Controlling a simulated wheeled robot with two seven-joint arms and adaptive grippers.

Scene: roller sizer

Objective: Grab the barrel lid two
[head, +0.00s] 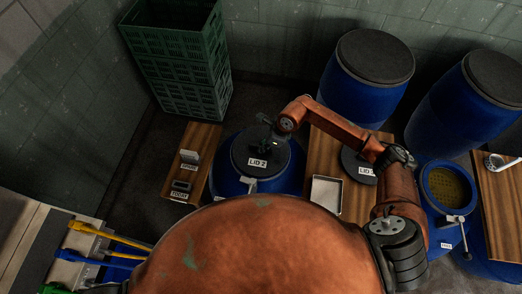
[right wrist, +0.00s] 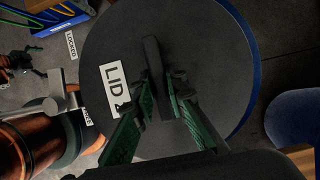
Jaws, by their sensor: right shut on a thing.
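The dark round lid labelled LID 2 (head: 245,150) sits on top of a blue barrel (head: 226,183) in the middle of the head view. In the right wrist view, the lid (right wrist: 200,45) fills the middle, with its white label to the left of an upright bar handle (right wrist: 153,55). My right gripper (head: 267,143) is over the lid. In the right wrist view, its green-padded fingers (right wrist: 161,90) are on both sides of the handle and shut on it. I cannot tell whether the lid is lifted at all. My left gripper is not in view.
Another lid (head: 352,158), its label partly hidden by my arm, lies on a wooden top with a metal tray (head: 327,194). Blue barrels (head: 350,100) stand behind and right. An open barrel (head: 447,184) is at right. Green crates (head: 185,75) are stacked at back left.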

